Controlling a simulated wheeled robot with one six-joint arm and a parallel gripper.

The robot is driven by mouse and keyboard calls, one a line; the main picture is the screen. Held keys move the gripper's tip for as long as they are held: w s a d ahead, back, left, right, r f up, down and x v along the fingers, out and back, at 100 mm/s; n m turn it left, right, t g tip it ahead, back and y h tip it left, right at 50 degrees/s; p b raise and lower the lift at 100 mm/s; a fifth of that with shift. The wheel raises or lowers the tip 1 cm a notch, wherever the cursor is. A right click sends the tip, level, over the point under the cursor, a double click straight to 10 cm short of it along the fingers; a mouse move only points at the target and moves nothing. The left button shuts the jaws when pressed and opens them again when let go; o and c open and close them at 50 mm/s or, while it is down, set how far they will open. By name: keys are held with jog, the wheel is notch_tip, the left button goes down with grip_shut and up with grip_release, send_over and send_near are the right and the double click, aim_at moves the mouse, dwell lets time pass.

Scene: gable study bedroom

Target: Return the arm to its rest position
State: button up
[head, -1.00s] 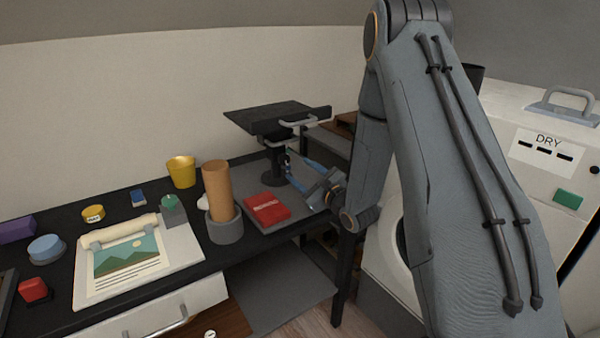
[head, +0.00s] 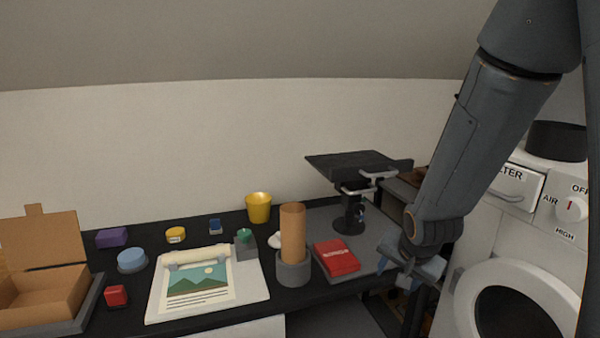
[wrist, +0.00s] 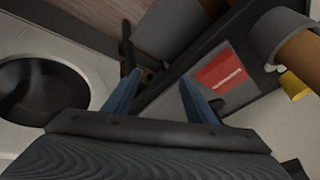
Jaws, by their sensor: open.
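My gripper (head: 405,280) is in the right part of the head view, at the right end of the dark desk, in front of the washing machine. Its blue fingers also show in the wrist view (wrist: 160,98), spread apart with nothing between them. My grey arm comes down from the upper right of the head view. A red packet (head: 336,258) lies on a grey mat left of my gripper, apart from it. The packet also shows in the wrist view (wrist: 221,71).
A black stand (head: 350,205) with a tilted top rises behind the gripper. A brown cylinder in a grey holder (head: 293,268), a yellow cup (head: 259,208), a picture sheet (head: 200,285) and an open cardboard box (head: 45,270) occupy the desk. The white machine (head: 520,285) is close at right.

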jog(key=s+a+r+n+g, duration=0.1)
jog(key=s+n, duration=0.3)
jog(key=s, duration=0.5)
jog(key=s+a+r+n+g, duration=0.1)
jog(key=s+n+g, duration=0.3)
jog(key=s, duration=0.4)
jog(key=shift+s+a, duration=0.35)
jog(key=shift+a, duration=0.45)
jog(key=shift+r, duration=0.1)
